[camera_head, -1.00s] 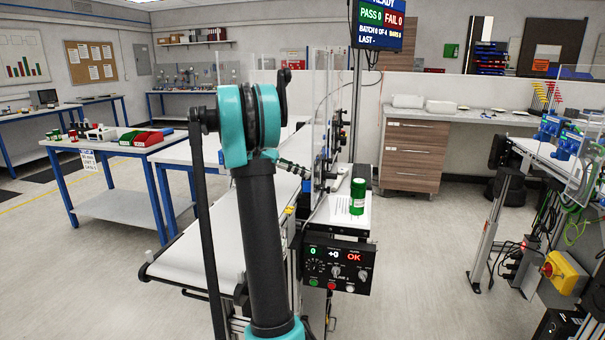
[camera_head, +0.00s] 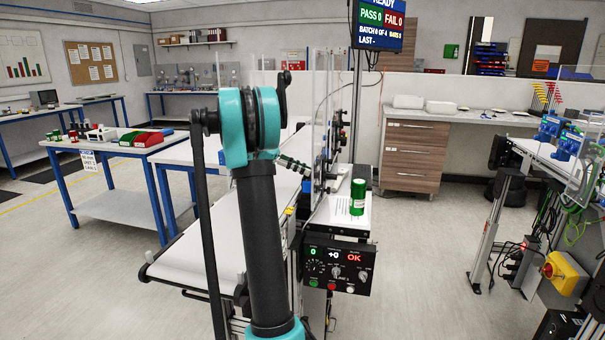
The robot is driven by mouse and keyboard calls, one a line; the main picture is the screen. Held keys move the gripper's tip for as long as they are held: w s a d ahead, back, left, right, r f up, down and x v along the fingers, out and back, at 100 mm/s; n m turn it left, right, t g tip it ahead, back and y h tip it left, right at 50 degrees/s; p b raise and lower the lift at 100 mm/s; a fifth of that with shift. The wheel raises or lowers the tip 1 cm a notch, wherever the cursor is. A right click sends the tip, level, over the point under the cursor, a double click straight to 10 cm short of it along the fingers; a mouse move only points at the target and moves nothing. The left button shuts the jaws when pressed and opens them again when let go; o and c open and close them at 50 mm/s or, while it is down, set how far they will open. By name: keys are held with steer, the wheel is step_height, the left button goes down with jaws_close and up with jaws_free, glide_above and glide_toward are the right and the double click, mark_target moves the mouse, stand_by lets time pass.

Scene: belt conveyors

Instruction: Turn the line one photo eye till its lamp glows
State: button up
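Line one's belt conveyor (camera_head: 185,258) runs away from me, partly hidden behind my arm. Several small dark devices (camera_head: 322,170) are mounted along its right side by the clear guard panels. I cannot tell which one is the photo eye, and no glowing lamp can be made out there. A control box (camera_head: 337,268) at the near end shows a green 0, a white +0 and a red OK. My arm rises in front of the belt and bends at a teal joint. I cannot make out my gripper.
A green can (camera_head: 358,196) stands on a white surface right of the belt. A screen (camera_head: 383,24) reads PASS 0, FAIL 0. A blue-legged table (camera_head: 115,150) with parts stands left. A drawer cabinet (camera_head: 414,157) stands behind.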

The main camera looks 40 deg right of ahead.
step_height(320, 180, up, 9)
stand_by(0.3)
steer(key=shift+f, duration=0.1)
